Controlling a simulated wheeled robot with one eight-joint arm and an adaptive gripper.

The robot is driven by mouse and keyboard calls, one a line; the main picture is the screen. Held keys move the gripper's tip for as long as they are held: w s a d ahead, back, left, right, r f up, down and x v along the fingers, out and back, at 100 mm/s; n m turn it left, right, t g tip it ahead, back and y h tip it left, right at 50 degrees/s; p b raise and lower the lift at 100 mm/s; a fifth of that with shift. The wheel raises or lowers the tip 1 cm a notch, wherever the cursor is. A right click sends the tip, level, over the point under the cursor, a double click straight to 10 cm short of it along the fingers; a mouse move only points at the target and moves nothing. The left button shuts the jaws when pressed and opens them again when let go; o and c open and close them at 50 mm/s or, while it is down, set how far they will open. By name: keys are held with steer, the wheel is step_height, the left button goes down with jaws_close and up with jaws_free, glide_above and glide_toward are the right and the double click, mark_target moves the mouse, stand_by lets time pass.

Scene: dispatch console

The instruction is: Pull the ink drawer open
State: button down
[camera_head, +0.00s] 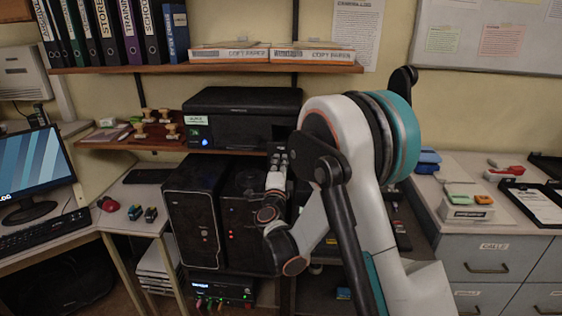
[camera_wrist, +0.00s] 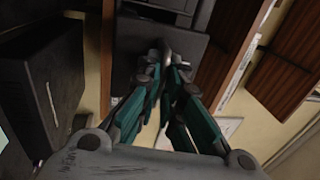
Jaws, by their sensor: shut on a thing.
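A black printer (camera_head: 235,118) stands on the wooden shelf, with a small pale label and a lit blue spot at its front left. My gripper (camera_head: 278,158) is at the right part of the printer's lower front, and my arm hides some of that area. In the wrist view my gripper (camera_wrist: 167,62) has its teal fingers brought together at a dark narrow part that looks like a handle, on a flat dark panel (camera_wrist: 136,42). This panel seems to be the ink drawer. How far it stands out cannot be told.
Stamps (camera_head: 162,122) stand on the shelf left of the printer. Two black computer towers (camera_head: 195,215) stand below. Copy paper boxes (camera_head: 230,52) lie on the shelf above. A monitor (camera_head: 35,170) is at the left, and a grey drawer cabinet (camera_head: 485,258) at the right.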

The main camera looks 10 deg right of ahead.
steer(key=c, duration=2)
jaws_free()
steer(key=shift+w, duration=0.1)
steer(key=shift+c, duration=0.2)
steer(key=v, duration=0.7)
steer(key=shift+s, duration=0.25)
steer(key=shift+a+f, duration=0.1)
